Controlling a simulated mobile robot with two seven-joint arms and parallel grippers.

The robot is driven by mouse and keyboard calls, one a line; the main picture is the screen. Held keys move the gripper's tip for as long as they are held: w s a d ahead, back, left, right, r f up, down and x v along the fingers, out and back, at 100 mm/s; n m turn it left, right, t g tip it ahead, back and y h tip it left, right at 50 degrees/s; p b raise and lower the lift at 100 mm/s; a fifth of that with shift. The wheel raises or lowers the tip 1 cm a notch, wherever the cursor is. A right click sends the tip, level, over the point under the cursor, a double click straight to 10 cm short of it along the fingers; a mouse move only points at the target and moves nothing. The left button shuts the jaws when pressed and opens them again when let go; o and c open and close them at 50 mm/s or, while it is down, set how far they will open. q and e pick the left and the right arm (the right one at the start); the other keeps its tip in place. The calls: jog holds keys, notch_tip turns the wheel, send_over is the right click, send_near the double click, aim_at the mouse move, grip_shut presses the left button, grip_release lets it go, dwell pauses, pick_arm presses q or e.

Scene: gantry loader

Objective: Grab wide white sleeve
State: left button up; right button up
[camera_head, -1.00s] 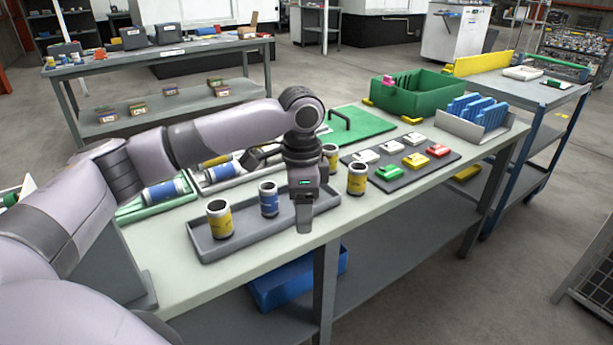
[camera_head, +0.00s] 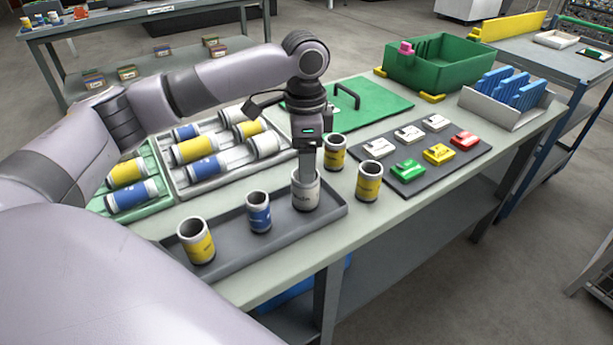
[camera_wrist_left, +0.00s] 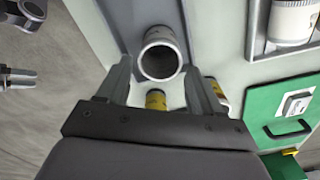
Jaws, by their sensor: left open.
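The wide white sleeve (camera_head: 305,193) stands upright at the right end of the grey tray (camera_head: 228,257), partly hidden behind a finger of my left gripper (camera_head: 306,172). My left gripper is open and points down over the sleeve. In the left wrist view, the sleeve's open round top (camera_wrist_left: 161,56) lies between and slightly beyond the tips of the open fingers (camera_wrist_left: 157,72). No contact is clear.
A blue sleeve (camera_head: 259,213) and a yellow sleeve (camera_head: 196,242) share the tray. Two yellow sleeves (camera_head: 369,182) (camera_head: 334,154) stand close to the right. Racks of lying sleeves (camera_head: 205,160) are behind. A dark mat (camera_head: 402,182) holds coloured blocks.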

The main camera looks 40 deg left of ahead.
aim_at(305, 189)
pick_arm(q)
jog(key=shift+w+f, duration=0.15)
jog(key=shift+f, duration=0.4)
notch_tip(305, 189, down, 6)
jog(key=shift+b, duration=0.3)
jog(key=c, duration=1)
jog(key=shift+r, duration=0.15)
jog(key=shift+c, duration=0.2)
